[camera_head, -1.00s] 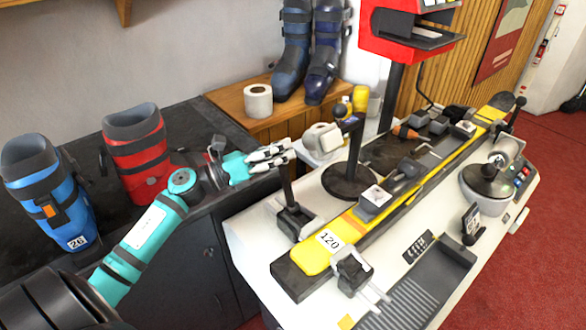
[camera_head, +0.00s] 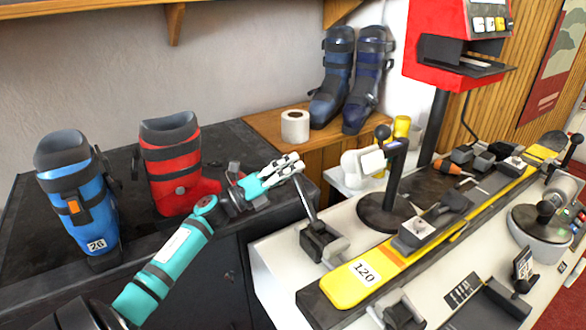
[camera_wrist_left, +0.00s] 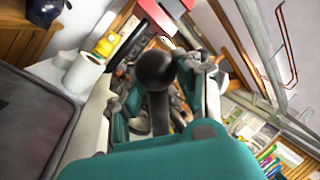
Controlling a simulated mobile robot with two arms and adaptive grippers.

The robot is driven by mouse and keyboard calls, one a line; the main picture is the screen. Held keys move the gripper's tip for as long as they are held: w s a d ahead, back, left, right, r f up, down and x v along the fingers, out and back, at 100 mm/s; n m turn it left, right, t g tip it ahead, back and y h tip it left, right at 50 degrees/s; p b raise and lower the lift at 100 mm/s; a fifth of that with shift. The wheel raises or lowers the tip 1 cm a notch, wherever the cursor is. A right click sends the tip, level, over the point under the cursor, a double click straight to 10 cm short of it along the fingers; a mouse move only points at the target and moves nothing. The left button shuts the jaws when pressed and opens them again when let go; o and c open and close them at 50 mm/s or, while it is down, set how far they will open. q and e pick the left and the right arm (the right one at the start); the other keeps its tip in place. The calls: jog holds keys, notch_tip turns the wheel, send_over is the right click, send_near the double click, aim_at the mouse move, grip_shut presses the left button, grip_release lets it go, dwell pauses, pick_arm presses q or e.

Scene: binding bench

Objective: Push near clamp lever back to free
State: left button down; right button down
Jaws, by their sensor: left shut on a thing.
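The near clamp (camera_head: 320,241) is a dark block with a lever (camera_head: 306,206) at the near left end of the bench. The lever leans up and to the left. My left gripper (camera_head: 285,168) is at the lever's top end, shut on it. In the left wrist view the lever's black ball knob (camera_wrist_left: 155,70) sits between my two fingers, with its shaft below. A long yellow-topped ski (camera_head: 352,286) marked 120 lies along the bench beside the clamp. My right gripper is not in view.
A round-based black stand (camera_head: 383,213) stands right of the clamp. A blue boot (camera_head: 75,190) and a red boot (camera_head: 172,165) stand on the dark counter at left. A white roll (camera_head: 295,127) sits on the wooden shelf behind my gripper.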

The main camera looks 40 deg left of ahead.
pick_arm(q)
jog(key=shift+d+f, duration=0.45)
jog(key=shift+f, duration=0.25)
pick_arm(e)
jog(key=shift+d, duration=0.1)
pick_arm(q)
jog(key=c, duration=1.3)
grip_release()
jog(key=o, duration=0.5)
jog(key=shift+d+r, duration=0.2)
jog(key=shift+r, duration=0.15)
jog(key=shift+a, duration=0.15)
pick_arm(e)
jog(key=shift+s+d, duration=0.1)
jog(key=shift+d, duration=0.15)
pick_arm(q)
jog(key=shift+a, duration=0.1)
jog(key=shift+s+a+f, duration=0.1)
jog(key=shift+s+f, duration=0.05)
jog(key=shift+s, duration=0.05)
jog(key=v, duration=0.7)
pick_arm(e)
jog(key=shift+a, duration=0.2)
